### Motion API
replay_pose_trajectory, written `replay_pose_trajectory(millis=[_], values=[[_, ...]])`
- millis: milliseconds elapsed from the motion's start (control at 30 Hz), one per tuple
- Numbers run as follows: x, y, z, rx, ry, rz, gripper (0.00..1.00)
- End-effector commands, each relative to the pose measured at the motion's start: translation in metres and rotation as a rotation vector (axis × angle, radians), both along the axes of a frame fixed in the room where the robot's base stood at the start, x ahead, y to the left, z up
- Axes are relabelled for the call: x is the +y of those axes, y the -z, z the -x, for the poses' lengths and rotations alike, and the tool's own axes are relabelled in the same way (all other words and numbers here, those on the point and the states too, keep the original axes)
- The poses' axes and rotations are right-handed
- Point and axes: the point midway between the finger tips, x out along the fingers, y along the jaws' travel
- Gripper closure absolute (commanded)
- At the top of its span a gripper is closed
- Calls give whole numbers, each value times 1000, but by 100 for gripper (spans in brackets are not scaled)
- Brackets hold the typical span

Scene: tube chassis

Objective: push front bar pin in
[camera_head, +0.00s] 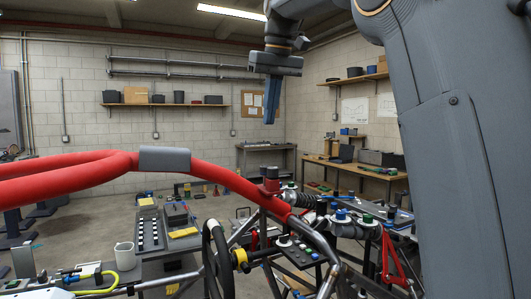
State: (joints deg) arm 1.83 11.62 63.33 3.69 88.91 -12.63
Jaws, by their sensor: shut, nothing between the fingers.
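A red tube bar (75,178) runs across the left and middle of the view, with a grey sleeve (165,159) around it. A dark red pin-like knob (270,180) stands upright by the bar's right end, where it meets the chassis frame; I cannot tell how deep it sits or if it is the front bar pin. My gripper (269,120) points down, its blue fingers shut and empty. In the picture it is above the knob, clearly apart from it; the distance in depth is unclear.
A black steering wheel (213,262) and a spring damper (305,199) crowd the chassis below the knob. A bench with parts (160,262) and a white mug (124,256) stand left. Wall shelves and a wooden workbench (345,168) are behind. The air around my gripper looks clear.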

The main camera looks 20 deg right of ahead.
Motion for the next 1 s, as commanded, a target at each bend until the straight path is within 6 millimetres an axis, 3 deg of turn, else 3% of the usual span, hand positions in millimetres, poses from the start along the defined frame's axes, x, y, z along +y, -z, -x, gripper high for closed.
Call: replay_pose_trajectory(millis=[300, 500, 700, 1000], values=[[4, 60, -17, 5, -1, 0, 100], [4, 90, -19, 3, 0, 0, 100], [4, 107, -20, 1, 0, 0, 100], [4, 110, -20, 1, 0, 0, 100]])
